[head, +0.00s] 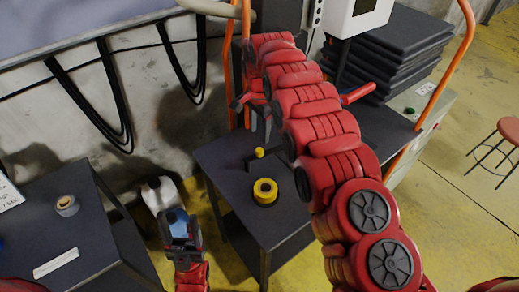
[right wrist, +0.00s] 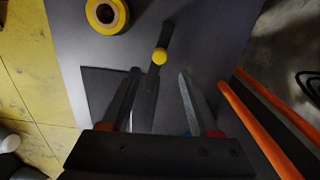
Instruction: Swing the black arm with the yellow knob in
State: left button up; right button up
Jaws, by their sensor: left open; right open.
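The yellow knob (head: 259,152) stands on the black arm (head: 251,160), which lies over the dark top of the middle table. In the right wrist view the knob (right wrist: 159,56) shows just beyond the open fingertips, roughly centred between them. The black arm (right wrist: 152,92) runs from above the knob back between the fingers. My right gripper (right wrist: 159,73) is open and holds nothing. In the head view the right gripper (head: 260,127) hangs above and behind the knob, partly hidden by my red arm. My left gripper (head: 179,217) is open at lower left, away from the knob.
A yellow ring-shaped roll (head: 265,191) sits on the table in front of the knob. Orange posts (head: 246,60) rise at the table's back. A dark table (head: 60,235) with a grey tape roll (head: 67,205) stands at left. A white bottle (head: 158,192) is between the tables.

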aim_at(260, 150)
notch_tip(260, 150, down, 8)
jog(key=shift+f+p, duration=0.1)
jog(key=shift+p, duration=0.7)
grip_shut()
dwell(1.0)
